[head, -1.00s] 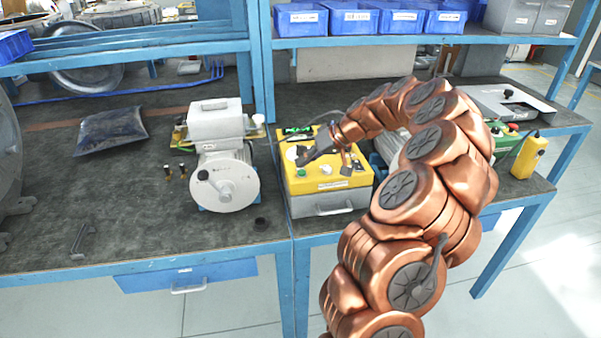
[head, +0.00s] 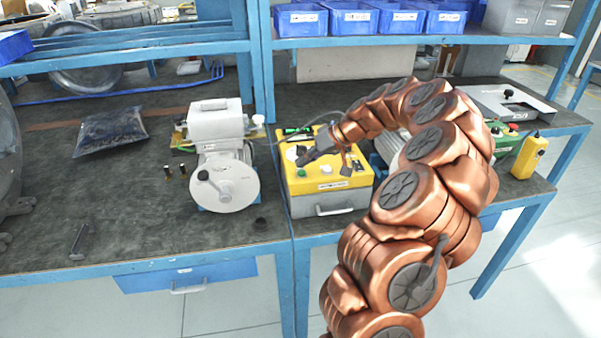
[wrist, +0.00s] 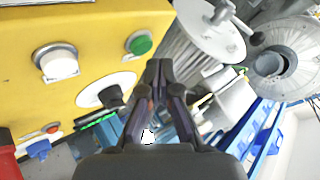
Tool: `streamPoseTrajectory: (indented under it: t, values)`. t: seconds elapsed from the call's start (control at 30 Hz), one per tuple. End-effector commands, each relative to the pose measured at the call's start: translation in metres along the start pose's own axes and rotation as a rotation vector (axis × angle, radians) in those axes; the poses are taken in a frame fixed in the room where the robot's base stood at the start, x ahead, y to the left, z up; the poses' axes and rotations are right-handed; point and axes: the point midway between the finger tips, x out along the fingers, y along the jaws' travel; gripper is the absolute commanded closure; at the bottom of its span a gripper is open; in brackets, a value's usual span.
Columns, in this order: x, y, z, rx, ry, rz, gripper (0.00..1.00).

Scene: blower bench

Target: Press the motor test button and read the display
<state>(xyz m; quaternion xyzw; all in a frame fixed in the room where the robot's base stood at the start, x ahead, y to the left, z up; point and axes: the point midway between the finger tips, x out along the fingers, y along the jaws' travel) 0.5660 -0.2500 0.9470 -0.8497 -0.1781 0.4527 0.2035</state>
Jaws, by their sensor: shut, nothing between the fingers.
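The yellow-topped test box (head: 355,182) stands on the bench, with a grey front and handle. In the wrist view its yellow panel (wrist: 85,18) carries a large white button (wrist: 60,65), a green button (wrist: 140,44) and a black knob (wrist: 111,96) on a white disc. I cannot read which is the motor test button. My gripper (head: 301,161) is shut and empty above the panel's left part. In the wrist view its fingertips (wrist: 158,66) are close to the green button, but contact is not clear. No readable display shows; my arm hides part of the box.
A grey blower (head: 225,185) with a round white front stands left of the box. A black bag (head: 110,130) lies farther left. A yellow handheld device (head: 529,156) is at the right. A shelf with blue bins (head: 300,20) runs above. The bench's front left is mostly clear.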

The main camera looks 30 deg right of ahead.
Motion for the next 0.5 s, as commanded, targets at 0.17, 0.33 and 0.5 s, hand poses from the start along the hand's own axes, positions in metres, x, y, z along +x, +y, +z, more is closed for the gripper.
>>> streamPoseTrajectory:
  t: [0.17,0.33,0.5]
  values:
    - [0.0036,0.0028,0.0031,0.0,0.0,0.0,1.0]
    - [0.0057,0.0046,0.0052,0.0,0.001,0.001,1.0]
    - [0.0051,0.0041,0.005,0.0,0.0,0.0,1.0]
